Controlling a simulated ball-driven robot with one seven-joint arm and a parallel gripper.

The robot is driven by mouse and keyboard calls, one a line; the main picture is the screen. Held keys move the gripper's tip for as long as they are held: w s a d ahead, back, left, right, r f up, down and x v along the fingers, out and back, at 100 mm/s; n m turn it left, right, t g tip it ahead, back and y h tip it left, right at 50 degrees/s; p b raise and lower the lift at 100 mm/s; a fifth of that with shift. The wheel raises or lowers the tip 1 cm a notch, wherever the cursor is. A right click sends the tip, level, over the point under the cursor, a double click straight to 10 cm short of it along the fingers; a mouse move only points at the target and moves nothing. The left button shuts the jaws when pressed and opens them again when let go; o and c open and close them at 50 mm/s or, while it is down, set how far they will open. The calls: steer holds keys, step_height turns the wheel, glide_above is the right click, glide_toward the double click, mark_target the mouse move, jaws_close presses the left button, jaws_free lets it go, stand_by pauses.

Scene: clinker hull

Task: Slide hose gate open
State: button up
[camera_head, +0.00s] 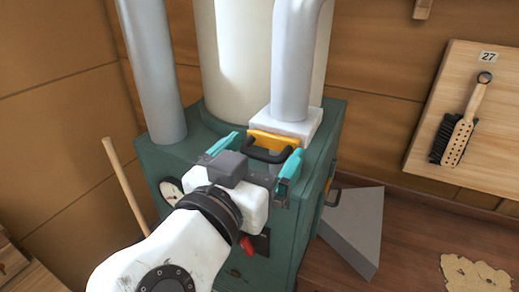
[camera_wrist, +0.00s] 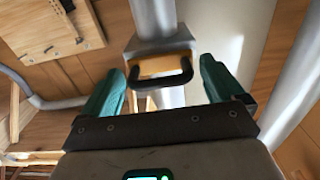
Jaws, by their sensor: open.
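The hose gate is a yellow plate (camera_head: 272,140) with a black handle (camera_head: 268,153), set in a white block (camera_head: 300,127) at the foot of a pale hose pipe (camera_head: 292,70). My gripper (camera_head: 256,158) has its teal fingers apart, one on each side of the black handle as seen in the head view. In the wrist view, the handle (camera_wrist: 160,80) shows between and beyond the open fingers (camera_wrist: 158,90), with the yellow plate (camera_wrist: 152,66) behind it. The jaws hold nothing. Whether a finger touches the handle, I cannot tell.
A green machine body (camera_head: 215,125) carries a cream cylinder (camera_head: 235,55) and a grey pipe (camera_head: 155,70) at left. A red knob (camera_head: 247,245) and a gauge (camera_head: 171,190) are on its front. A grey wedge (camera_head: 352,230) stands at right. A brush (camera_head: 462,125) hangs on a wooden board.

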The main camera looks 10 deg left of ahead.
steer(key=c, duration=1.4)
steer(key=shift+o, duration=0.2)
steer(key=b+v, duration=0.3)
steer(key=v, duration=0.4)
steer(key=shift+s, duration=0.2)
steer(key=shift+a, duration=0.1)
steer(key=o, duration=1.3)
steer(key=shift+s, duration=0.15)
steer(key=shift+o, duration=0.3)
